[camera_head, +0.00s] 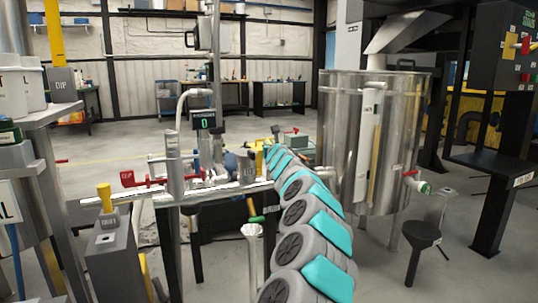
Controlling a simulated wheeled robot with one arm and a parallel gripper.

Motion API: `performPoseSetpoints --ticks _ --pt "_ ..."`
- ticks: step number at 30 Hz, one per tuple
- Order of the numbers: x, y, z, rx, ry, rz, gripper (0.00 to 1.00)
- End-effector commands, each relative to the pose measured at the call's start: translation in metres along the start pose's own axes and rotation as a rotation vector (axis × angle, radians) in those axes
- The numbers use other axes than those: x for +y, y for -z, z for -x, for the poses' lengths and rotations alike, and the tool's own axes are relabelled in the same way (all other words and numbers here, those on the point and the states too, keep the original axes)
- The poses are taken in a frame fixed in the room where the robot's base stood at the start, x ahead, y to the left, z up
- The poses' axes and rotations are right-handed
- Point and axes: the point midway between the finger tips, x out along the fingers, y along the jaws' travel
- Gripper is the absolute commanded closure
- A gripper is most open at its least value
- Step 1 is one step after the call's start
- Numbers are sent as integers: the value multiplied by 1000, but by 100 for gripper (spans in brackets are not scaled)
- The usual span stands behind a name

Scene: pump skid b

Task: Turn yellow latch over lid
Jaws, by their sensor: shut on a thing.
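My arm reaches from the bottom right toward the pump bench, and its far end is small and overlaps the equipment there. My gripper cannot be made out; the arm's own links cover the place beyond the wrist. No yellow latch can be picked out with certainty at the arm's end. A small grey-green box with a red top (295,137) stands just right of the arm's far end; I cannot tell whether it has the lid. A short yellow piece (250,207) sits above a green handle (257,219), left of the arm and apart from it.
A large steel tank (345,140) stands right of the arm. The bench (146,196) carries pipes, a red handle (127,179) and a display (204,119). A grey post with a yellow cap (105,198) is front left.

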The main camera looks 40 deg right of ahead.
Motion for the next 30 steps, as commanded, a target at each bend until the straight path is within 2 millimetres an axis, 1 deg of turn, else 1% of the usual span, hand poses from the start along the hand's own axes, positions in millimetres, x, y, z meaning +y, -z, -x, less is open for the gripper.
performPoseSetpoints --ticks 1,10,22,23,30 --pt "3 5 0 -4 22 1 100" --pt "-2 3 1 0 158 -1 100" --pt "-3 1 1 2 177 -3 100" --pt "-3 1 1 2 178 -3 83" --pt "-3 1 1 2 177 -3 56"
